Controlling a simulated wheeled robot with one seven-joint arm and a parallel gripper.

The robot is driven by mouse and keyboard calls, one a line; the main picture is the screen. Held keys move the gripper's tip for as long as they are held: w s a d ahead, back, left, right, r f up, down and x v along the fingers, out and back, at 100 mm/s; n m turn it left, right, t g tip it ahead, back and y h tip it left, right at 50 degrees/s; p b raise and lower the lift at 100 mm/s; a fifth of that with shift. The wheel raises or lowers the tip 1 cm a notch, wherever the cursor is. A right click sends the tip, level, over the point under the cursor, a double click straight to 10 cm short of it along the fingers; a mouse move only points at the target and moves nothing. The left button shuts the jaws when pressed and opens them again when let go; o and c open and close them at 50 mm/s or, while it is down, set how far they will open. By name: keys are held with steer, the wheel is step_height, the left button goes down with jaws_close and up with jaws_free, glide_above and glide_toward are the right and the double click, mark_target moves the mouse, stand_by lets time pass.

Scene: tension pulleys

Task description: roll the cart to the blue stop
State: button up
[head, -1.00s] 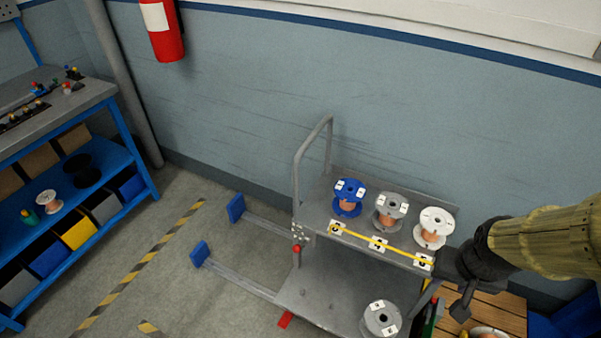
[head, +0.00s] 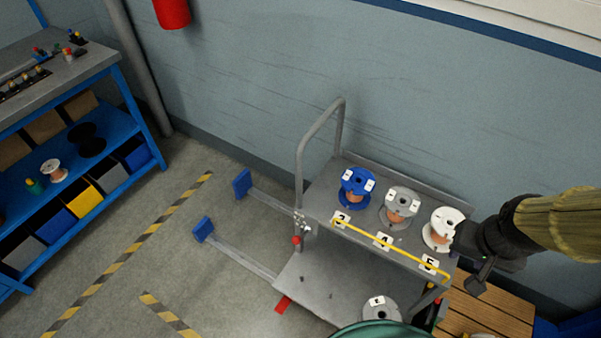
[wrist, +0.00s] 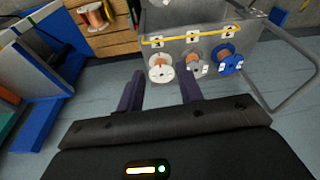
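The grey cart (head: 318,287) stands by the wall, with an upright tube handle (head: 300,160) at its left end. Two blue stops, one by the wall (head: 242,184) and one nearer (head: 203,230), sit at the left ends of two floor rails. A gap of bare rail shows between stops and cart. On the top shelf are a blue spool (head: 356,187), a grey spool (head: 401,206) and a white spool (head: 442,229). My gripper (head: 470,264) is at the cart's right end. In the wrist view its fingers (wrist: 162,90) are apart and empty, pointing toward the white spool.
A yellow bar (head: 388,247) runs along the shelf front above number labels. A red pedal (head: 283,304) is by the cart's lower left. A blue workbench (head: 125,125) stands left. A wooden crate (head: 495,310) is right. Striped floor tape (head: 130,252) crosses open floor.

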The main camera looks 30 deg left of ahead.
mark_target(299, 177)
steer(key=shift+o, duration=0.5)
steer(key=shift+w+f, duration=0.1)
steer(key=shift+f, duration=0.05)
steer(key=w+a+f+n+t+y+b, duration=0.1)
steer(key=w+a+f+t+b, duration=0.1)
steer(key=w+a+f+b, duration=0.4)
steer(key=w+a+f+n+t+y+b, duration=0.2)
steer(key=a+f+b, duration=0.2)
steer(key=a, duration=0.4)
steer(key=w+a+f+n+t+y+b, duration=0.1)
steer(key=w+a+f+t+b, duration=0.25)
steer(key=a+f+b, duration=0.2)
steer(key=s+a+f+t+y+b, duration=0.1)
steer(key=a+f+t+b, duration=0.1)
steer(key=a, duration=0.4)
steer(key=s+a+f+n+t+y+b, duration=0.1)
steer(key=s+a+f+y+b, duration=0.1)
steer(key=a+f+b, duration=0.3)
steer(key=s+a+f+t+y+b, duration=0.1)
steer(key=s+a+f+t+b, duration=0.1)
steer(key=a+b, duration=0.5)
steer(key=shift+a+f+n+t+y, duration=0.4)
steer(key=shift+a+f, duration=0.3)
steer(key=shift+a, duration=0.2)
steer(key=shift+s, duration=0.1)
steer(key=x, duration=1.7)
steer(key=shift+w+a+f+b, duration=0.1)
steer(key=shift+w+f+b, duration=0.1)
steer(key=shift+b, duration=0.2)
